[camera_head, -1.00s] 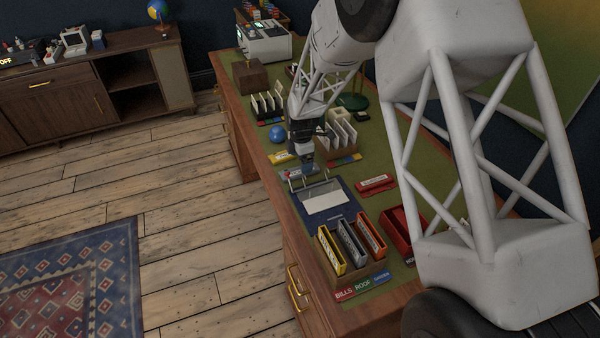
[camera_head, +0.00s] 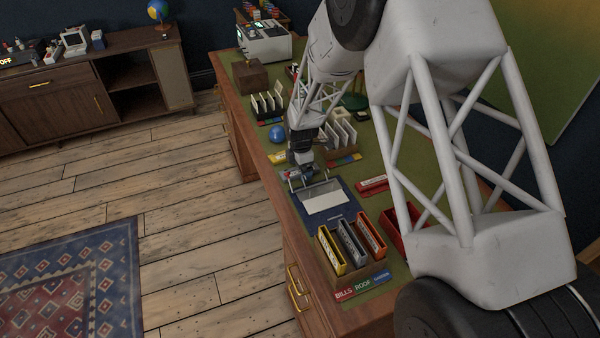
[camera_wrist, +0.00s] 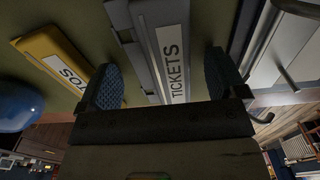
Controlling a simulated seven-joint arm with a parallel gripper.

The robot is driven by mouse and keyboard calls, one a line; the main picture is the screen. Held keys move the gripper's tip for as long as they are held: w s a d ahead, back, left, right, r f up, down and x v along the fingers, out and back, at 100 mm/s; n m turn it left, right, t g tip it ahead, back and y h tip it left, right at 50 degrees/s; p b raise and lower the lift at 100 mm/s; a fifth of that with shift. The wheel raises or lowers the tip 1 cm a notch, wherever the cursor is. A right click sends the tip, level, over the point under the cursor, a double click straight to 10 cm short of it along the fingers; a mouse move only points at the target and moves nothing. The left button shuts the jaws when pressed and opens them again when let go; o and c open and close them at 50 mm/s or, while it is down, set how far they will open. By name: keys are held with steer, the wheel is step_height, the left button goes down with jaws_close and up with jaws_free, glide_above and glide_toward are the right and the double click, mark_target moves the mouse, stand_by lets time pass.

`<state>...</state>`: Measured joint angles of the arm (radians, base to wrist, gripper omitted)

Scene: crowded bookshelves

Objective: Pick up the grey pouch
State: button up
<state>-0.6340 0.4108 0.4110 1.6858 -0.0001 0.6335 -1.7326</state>
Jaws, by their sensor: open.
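The grey pouch (camera_wrist: 147,50) lies flat on the green desk top, with a white label reading "TICKETS". In the wrist view my gripper (camera_wrist: 163,80) is open, with one dark blue-padded finger on each side of the pouch. The pouch runs between the fingers, and its near end is hidden behind the gripper body. I cannot tell whether the fingers touch it. In the head view my gripper (camera_head: 301,172) is low over the desk, behind the blue tray, and covers most of the pouch.
A yellow pouch (camera_wrist: 52,60) lies beside the grey one, with a blue ball (camera_wrist: 15,104) beyond it. In the head view a blue tray (camera_head: 338,217) with a white sheet stands in front, a red pouch (camera_head: 373,184) to the right, and a rack of upright cards (camera_head: 341,134) behind.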

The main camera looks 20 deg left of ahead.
steer(key=shift+f, duration=0.15)
steer(key=c, duration=1)
steer(key=shift+c, duration=0.2)
step_height(320, 180, up, 10)
stand_by(0.5)
stand_by(0.5)
steer(key=s+d, duration=0.8)
steer(key=d, duration=0.4)
steer(key=shift+s+r, duration=0.15)
steer(key=shift+r, duration=0.1)
steer(key=shift+d, duration=0.1)
